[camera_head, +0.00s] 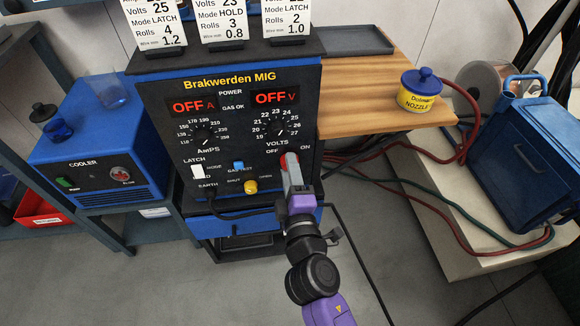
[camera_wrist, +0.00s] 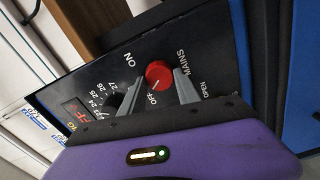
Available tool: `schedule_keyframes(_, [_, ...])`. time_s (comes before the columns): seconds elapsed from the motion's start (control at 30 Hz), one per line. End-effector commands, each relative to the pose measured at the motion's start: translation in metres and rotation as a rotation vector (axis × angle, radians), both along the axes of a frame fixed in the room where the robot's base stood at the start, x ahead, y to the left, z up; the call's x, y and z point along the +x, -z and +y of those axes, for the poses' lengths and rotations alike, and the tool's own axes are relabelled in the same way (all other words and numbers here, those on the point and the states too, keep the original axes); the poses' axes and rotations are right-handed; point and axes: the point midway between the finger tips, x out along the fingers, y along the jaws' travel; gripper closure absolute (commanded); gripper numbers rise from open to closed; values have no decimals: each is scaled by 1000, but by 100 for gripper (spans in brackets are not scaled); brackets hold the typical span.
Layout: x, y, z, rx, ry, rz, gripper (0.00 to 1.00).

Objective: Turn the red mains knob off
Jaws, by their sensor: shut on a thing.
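The red mains knob (camera_head: 284,160) sits on the lower right of the black front panel of the Brakwerden MIG welder (camera_head: 225,130). In the wrist view the knob (camera_wrist: 157,73) shows between my two grey fingers, and its white mark points toward the OFF label. My gripper (camera_head: 290,164) is shut on the knob, reaching it from the front and below; the fingers hide part of it in the head view. Both red displays (camera_head: 193,104) on the panel read OFF.
A yellow gas knob (camera_head: 250,187) and blue gas-test switch (camera_head: 238,167) sit left of my gripper. A blue cooler (camera_head: 95,145) stands at left. A wooden shelf (camera_head: 360,110) with a nozzle-dip tub (camera_head: 420,92) is at right. Red and green hoses run beside it.

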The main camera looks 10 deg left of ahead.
Motion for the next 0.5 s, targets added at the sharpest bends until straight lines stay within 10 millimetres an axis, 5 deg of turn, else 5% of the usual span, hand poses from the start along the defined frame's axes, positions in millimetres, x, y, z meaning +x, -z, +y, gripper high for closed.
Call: schedule_keyframes(0.5, [-1,2,1,-188,-2,-52,100])
